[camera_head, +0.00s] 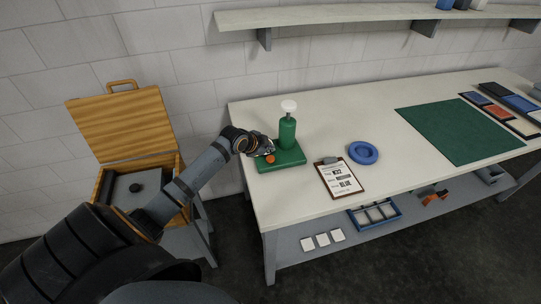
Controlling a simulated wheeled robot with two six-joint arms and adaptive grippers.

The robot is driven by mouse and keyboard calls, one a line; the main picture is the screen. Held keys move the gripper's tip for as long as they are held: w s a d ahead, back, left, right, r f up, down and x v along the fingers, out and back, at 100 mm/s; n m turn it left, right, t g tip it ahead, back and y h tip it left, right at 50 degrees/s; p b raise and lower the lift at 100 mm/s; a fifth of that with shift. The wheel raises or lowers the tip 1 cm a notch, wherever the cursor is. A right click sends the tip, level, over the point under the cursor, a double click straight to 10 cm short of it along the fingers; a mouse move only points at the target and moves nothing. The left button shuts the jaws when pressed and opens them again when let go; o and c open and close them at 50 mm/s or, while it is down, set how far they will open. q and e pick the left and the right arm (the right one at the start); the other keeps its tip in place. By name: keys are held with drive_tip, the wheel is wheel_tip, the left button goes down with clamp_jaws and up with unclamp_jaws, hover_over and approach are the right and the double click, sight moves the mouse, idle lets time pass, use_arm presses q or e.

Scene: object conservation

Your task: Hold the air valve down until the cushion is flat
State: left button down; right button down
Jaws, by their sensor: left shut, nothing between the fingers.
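A green device (290,157) stands near the left end of the white table. It has an upright green post (287,130) with a white knob (289,106) and a small orange button (270,159) on its base. My left gripper (271,151) is shut and empty, its tips just above or at the orange button; I cannot tell if they touch it. The open wooden case (121,125) at left holds a grey pad (133,187) with a black knob (136,187), partly hidden by my left arm. Which part is the air valve or cushion is unclear. My right gripper is not in view.
A blue ring (363,152) and a clipboard (340,178) lie right of the green device. A green mat (460,130) and coloured trays (490,112) fill the right side. A wall shelf (370,14) hangs above. A blue tray (375,214) sits on the lower shelf.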

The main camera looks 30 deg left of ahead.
sight(269, 159)
use_arm(q)
drive_tip(key=shift+r+p, duration=1.05)
drive_tip(key=shift+r, duration=0.5)
drive_tip(key=shift+f, duration=0.1)
